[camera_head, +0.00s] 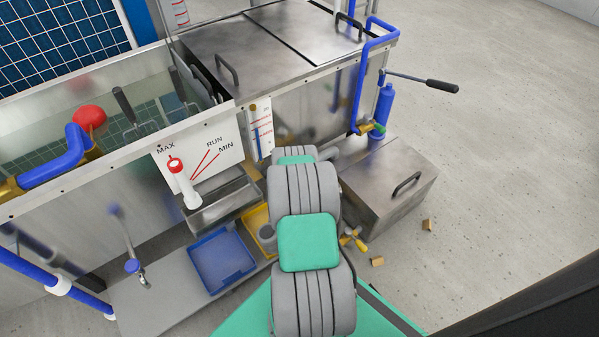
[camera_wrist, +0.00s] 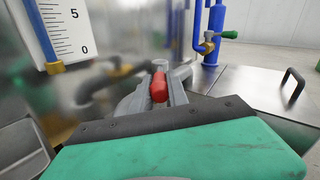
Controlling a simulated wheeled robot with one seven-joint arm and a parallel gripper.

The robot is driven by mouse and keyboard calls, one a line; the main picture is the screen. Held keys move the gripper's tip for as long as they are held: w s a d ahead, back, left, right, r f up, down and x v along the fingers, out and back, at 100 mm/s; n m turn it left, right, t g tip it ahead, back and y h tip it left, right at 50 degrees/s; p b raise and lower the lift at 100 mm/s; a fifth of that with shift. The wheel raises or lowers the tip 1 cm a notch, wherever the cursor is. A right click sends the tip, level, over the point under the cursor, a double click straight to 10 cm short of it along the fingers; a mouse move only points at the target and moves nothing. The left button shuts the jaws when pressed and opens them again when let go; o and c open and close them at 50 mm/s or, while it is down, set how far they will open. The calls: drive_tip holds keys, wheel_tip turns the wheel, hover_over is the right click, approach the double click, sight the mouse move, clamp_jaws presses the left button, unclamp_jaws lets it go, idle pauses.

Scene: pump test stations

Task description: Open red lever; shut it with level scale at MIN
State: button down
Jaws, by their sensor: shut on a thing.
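In the wrist view my gripper (camera_wrist: 160,72) is shut on a red lever handle (camera_wrist: 159,88), whose rounded end shows between the fingers. Its valve is mostly hidden by my gripper. In the head view my own arm hides the lever and fingertips. The white level scale (camera_head: 226,165) on the tank front is lettered MAX, RUN and MIN, with red lines by RUN and MIN. A white rod with a red top (camera_head: 175,165) stands in front of it, its top near MAX, above both lines.
A gauge with a blue column (camera_head: 254,130) is right of the scale; it also shows in the wrist view (camera_wrist: 62,28). A blue tray (camera_head: 222,262) and yellow tray (camera_head: 262,230) lie below. A metal box (camera_head: 390,190) stands right of my arm.

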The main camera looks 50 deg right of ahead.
drive_tip(key=c, duration=1.3)
unclamp_jaws()
